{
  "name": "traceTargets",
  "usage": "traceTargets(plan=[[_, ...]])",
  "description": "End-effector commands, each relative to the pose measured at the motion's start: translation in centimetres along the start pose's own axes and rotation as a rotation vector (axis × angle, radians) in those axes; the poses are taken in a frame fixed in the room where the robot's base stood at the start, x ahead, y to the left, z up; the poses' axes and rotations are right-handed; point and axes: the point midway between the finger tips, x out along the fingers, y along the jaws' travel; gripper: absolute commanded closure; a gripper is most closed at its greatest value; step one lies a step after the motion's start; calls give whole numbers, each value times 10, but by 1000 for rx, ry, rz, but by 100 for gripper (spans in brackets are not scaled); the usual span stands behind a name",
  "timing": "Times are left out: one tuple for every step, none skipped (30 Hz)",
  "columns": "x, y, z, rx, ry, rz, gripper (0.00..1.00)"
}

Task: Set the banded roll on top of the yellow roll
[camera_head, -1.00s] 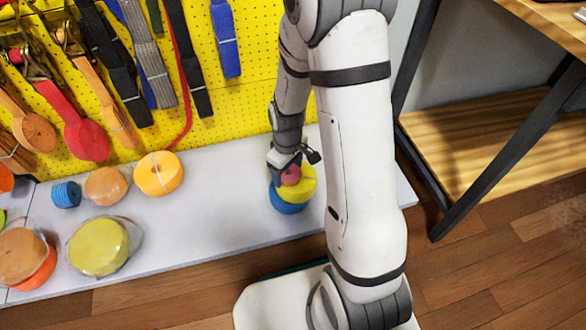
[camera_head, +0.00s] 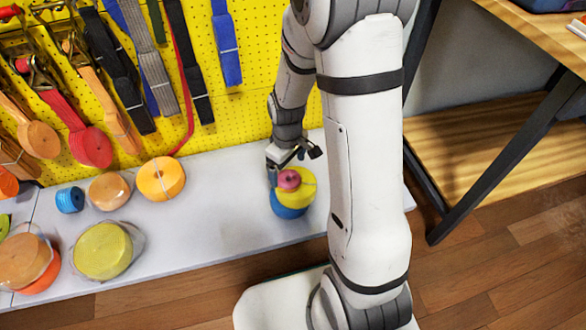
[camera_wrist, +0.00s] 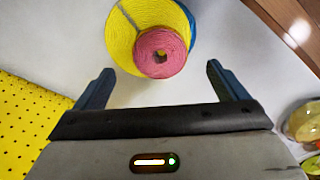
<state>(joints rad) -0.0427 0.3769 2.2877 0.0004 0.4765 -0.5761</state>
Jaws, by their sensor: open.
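A small pink roll (camera_head: 289,180) lies on top of the yellow roll (camera_head: 302,192), off its centre, and the yellow roll rests on a blue roll (camera_head: 288,211). In the wrist view the pink roll (camera_wrist: 174,68) shows its centre hole, and the yellow roll (camera_wrist: 127,22) carries a grey band. No band is clear on the pink roll. My gripper (camera_head: 282,168) is close behind and above the stack. In the wrist view its two fingers (camera_wrist: 160,76) are wide apart and empty, with the pink roll clear of both.
A yellow pegboard (camera_head: 255,110) with hanging straps stands behind the white shelf (camera_head: 210,225). Left on the shelf are a small blue roll (camera_head: 70,199), a peach roll (camera_head: 109,190), a banded orange roll (camera_head: 161,178) and a wrapped yellow-green roll (camera_head: 102,250). Shelf between them and the stack is clear.

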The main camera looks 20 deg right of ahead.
Motion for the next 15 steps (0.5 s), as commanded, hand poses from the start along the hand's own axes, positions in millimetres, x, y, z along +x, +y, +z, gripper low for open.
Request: traceTargets(plan=[[-19,0,0,0,3,2,7],[-25,0,0,0,3,2,7],[-33,0,0,0,2,1,7],[-39,0,0,0,3,2,7],[-44,0,0,0,3,2,7],[-51,0,0,0,2,1,7],[-55,0,0,0,2,1,7],[-59,0,0,0,2,1,7],[-64,0,0,0,2,1,7],[-66,0,0,0,1,1,7],[-68,0,0,0,1,1,7],[-71,0,0,1,1,1,7],[-73,0,0,3,1,1,7],[-76,0,1,7,2,2,7],[-80,-2,3,19,5,3,7]])
